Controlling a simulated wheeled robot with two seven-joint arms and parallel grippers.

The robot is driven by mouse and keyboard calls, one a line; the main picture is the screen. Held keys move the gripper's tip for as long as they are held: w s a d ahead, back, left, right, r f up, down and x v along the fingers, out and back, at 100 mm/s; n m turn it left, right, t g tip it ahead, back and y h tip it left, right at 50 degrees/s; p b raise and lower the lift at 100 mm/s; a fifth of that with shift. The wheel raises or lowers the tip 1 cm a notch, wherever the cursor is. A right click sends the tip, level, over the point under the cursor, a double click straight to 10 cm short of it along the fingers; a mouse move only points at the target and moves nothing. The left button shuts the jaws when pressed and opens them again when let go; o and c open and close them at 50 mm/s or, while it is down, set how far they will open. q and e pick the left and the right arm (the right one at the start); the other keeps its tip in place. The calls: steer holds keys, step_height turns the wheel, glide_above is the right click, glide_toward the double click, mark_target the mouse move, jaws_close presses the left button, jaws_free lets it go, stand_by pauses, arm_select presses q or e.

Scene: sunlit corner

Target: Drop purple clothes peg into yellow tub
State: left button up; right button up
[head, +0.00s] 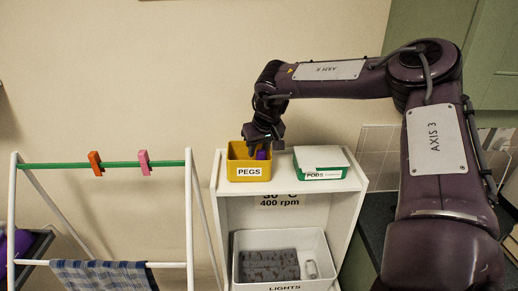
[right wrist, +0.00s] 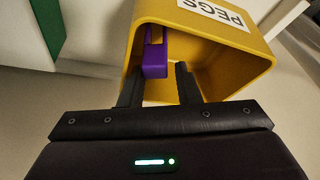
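The yellow tub (head: 236,172), labelled PEGS, stands on the left of the white shelf unit's top. My right gripper (head: 264,146) is right over the tub, pointing down. The purple clothes peg (head: 262,155) shows below it at the tub's opening. In the right wrist view the purple peg (right wrist: 155,57) is inside the tub's (right wrist: 262,65) outline, just past the fingertips of the gripper (right wrist: 163,84). The fingers stand apart, with a gap between the peg and the right-hand finger. An orange piece shows against the peg. My left gripper is not in view.
A green and white PODS box (head: 322,163) stands right of the tub. A drying rack (head: 190,215) with an orange peg (head: 95,163) and a pink peg (head: 145,162) on its green rail stands at the left. A LIGHTS bin (head: 308,243) sits on the shelf below.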

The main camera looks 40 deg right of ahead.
steer(key=shift+f, duration=0.1)
steer(key=shift+d+r+p, duration=0.1)
steer(key=shift+r+p, duration=0.8)
steer(key=shift+p, duration=0.35)
steer(key=shift+s+r+b, duration=0.15)
steer(key=shift+r+b, duration=0.15)
steer(key=shift+b, duration=0.5)
steer(key=b+v, duration=0.3)
steer(key=v, duration=0.8)
steer(key=shift+f, duration=0.15)
